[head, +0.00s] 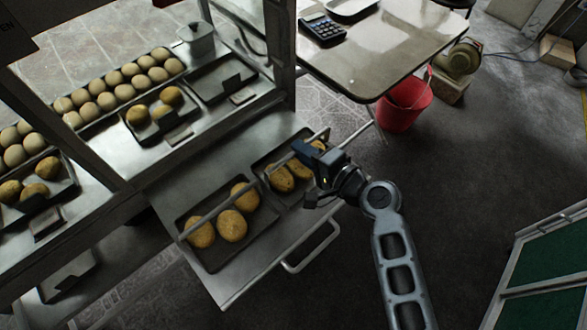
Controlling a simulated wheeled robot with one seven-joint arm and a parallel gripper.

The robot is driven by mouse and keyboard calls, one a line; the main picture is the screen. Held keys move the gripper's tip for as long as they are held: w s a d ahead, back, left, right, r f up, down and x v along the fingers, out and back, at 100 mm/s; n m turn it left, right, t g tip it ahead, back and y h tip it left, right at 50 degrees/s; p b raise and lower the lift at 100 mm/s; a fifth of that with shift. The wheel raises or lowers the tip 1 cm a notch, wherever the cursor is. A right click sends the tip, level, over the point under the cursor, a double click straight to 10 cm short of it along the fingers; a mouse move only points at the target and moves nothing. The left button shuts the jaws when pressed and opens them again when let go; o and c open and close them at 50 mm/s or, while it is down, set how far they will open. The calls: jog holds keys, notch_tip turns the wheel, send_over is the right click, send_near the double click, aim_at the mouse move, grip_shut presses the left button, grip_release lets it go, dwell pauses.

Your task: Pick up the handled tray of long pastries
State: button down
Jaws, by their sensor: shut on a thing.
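The handled tray (262,160) of long pastries is a dark tray on the right part of the pulled-out metal shelf. Several golden-brown long pastries (282,179) lie in it, partly hidden by my gripper. A light bar handle (323,133) runs across above the tray. My gripper (304,151) is over the tray and shut on this handle. The exact contact of its fingers is hard to see. I cannot tell whether the tray is raised off the shelf.
A second handled tray (208,262) with rounder pastries stands close on the left. The shelf's front handle (312,252) sticks out. Trays of dough balls (107,101) stand behind on the counter. A table (372,50) and red bucket (404,104) are beyond. The floor at right is mostly open.

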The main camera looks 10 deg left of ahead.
jog(key=shift+r, duration=0.1)
dwell(0.3)
jog(key=shift+r+p, duration=0.95)
jog(key=shift+r, duration=0.1)
